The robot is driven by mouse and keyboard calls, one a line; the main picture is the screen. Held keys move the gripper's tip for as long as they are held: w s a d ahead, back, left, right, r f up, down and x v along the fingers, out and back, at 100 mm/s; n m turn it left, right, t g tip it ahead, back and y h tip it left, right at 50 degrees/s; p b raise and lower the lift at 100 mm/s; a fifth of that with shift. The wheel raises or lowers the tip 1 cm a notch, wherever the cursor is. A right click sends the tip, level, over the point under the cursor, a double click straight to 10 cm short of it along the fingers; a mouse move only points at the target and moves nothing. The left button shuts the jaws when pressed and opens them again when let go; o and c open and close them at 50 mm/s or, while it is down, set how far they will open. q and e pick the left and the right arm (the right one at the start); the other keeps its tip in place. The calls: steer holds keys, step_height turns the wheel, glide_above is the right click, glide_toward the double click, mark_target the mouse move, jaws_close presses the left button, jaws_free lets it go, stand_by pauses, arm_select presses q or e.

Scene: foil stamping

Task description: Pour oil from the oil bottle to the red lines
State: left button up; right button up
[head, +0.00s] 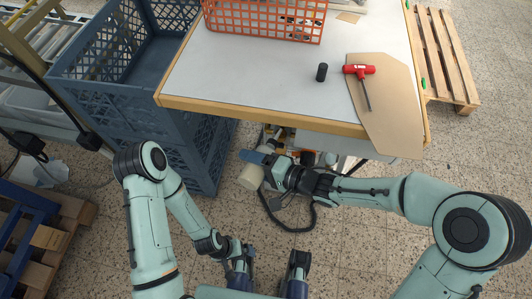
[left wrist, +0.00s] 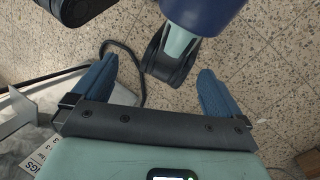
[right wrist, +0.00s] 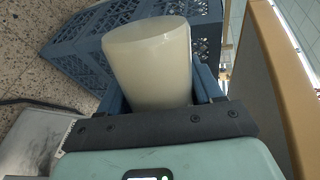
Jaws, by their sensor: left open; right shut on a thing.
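My right gripper (head: 260,168) is shut on a pale, off-white cylindrical bottle (head: 251,178), likely the oil bottle, just in front of the table's near edge and below its top. In the right wrist view the bottle (right wrist: 150,62) sits between the blue fingers, its round end facing away from the gripper; no liquid is seen coming out. My left gripper is open and empty in the left wrist view (left wrist: 154,82), over the floor, with its fingers wide apart. No red lines can be made out in any view.
The white table (head: 270,75) has a wooden edge. On it are an orange crate (head: 262,22), a black cylinder (head: 322,72), a red-handled tool (head: 360,70) and a cardboard sheet (head: 395,125). Blue crates (head: 180,155) stand left of the table. Objects below the table are partly hidden.

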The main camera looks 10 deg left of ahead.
step_height(320, 180, up, 2)
steer(key=shift+w+r+m+g+p, duration=0.15)
steer(key=shift+m+g+p, duration=0.15)
steer(key=shift+m+p, duration=0.35)
arm_select(q)
steer(key=shift+s+r+p, duration=0.15)
steer(key=shift+r+p, duration=0.05)
steer(key=shift+r, duration=0.35)
steer(key=shift+s+r+p, duration=0.15)
steer(key=shift+r+p, duration=0.05)
steer(key=shift+r, duration=0.3)
arm_select(e)
steer(key=shift+r+m, duration=0.1)
steer(key=shift+m, duration=0.15)
arm_select(q)
steer(key=shift+s+r+g+p, duration=0.2)
steer(key=shift+r+g+p, duration=0.1)
steer(key=shift+r+p, duration=0.2)
steer(key=shift+f, duration=0.1)
stand_by(1.2)
